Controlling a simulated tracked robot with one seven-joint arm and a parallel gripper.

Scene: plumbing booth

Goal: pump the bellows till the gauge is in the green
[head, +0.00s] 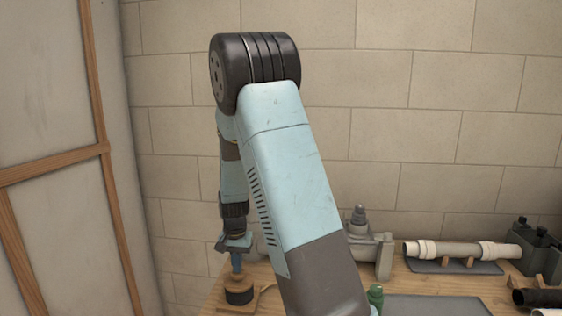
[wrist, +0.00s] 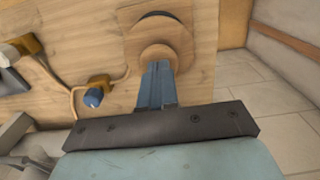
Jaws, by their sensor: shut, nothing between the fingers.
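The bellows (head: 239,294) stands at the left end of the wooden bench, with a wooden top and a dark body. In the wrist view its round wooden top (wrist: 133,18) and smaller wooden knob (wrist: 148,53) show beyond my fingertips. My gripper (head: 237,270) points down over the bellows. Its blue fingers (wrist: 157,70) are together, with nothing between them. The tips are at the knob; I cannot tell whether they touch it. No gauge face or needle can be made out in either view.
A tan hose (wrist: 60,82) runs across the bench (wrist: 205,70) to a small blue-ended fitting (wrist: 93,97). A white pipe (head: 455,249) on supports and a grey fitting (head: 383,256) stand to the right. My arm hides part of the bench.

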